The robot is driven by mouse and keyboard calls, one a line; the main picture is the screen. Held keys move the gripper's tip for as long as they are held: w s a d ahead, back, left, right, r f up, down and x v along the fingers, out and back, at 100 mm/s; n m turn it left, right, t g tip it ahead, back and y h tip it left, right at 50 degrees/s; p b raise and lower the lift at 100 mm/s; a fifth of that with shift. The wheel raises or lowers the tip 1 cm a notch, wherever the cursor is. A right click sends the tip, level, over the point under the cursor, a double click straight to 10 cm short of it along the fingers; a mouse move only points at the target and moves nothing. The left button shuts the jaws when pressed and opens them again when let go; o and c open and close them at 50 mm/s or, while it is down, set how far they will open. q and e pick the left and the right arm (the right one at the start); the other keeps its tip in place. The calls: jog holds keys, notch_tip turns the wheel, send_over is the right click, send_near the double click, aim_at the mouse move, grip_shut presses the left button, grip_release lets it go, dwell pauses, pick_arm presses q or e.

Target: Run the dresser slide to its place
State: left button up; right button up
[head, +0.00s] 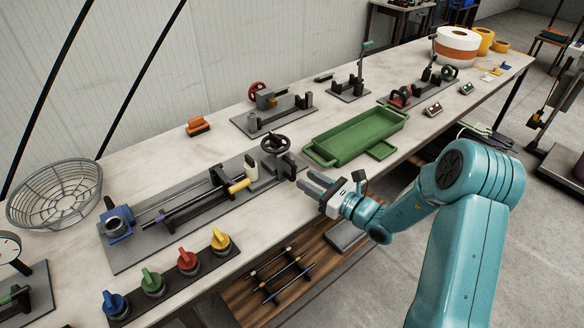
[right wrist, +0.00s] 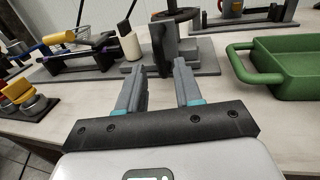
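A long grey fixture plate (head: 140,255) carries a blue holder (head: 118,222), a dark rod (head: 180,208) and a black upright block (head: 220,180). A yellow handle (head: 239,186) sticks out beside the block, probably on the dresser slide; it also shows in the right wrist view (right wrist: 58,37). A white knob (right wrist: 132,52) and a post with a dark handwheel (head: 275,144) stand at the plate's right end. My right gripper (head: 312,184) is open and empty, just right of that end, its fingers pointing at the post. My left gripper is not in view.
A green tray (head: 312,154) lies right of the fixture. Several coloured knobs (head: 188,262) line the front edge. A wire basket (head: 35,205) is at left. Another fixture with a red wheel (head: 257,90) stands behind. Bare bench top (head: 150,170) lies behind the plate.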

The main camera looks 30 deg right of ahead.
aim_at(295, 174)
jog(key=p+x, duration=0.1)
jog(key=x, duration=0.5)
jog(key=shift+s, duration=0.1)
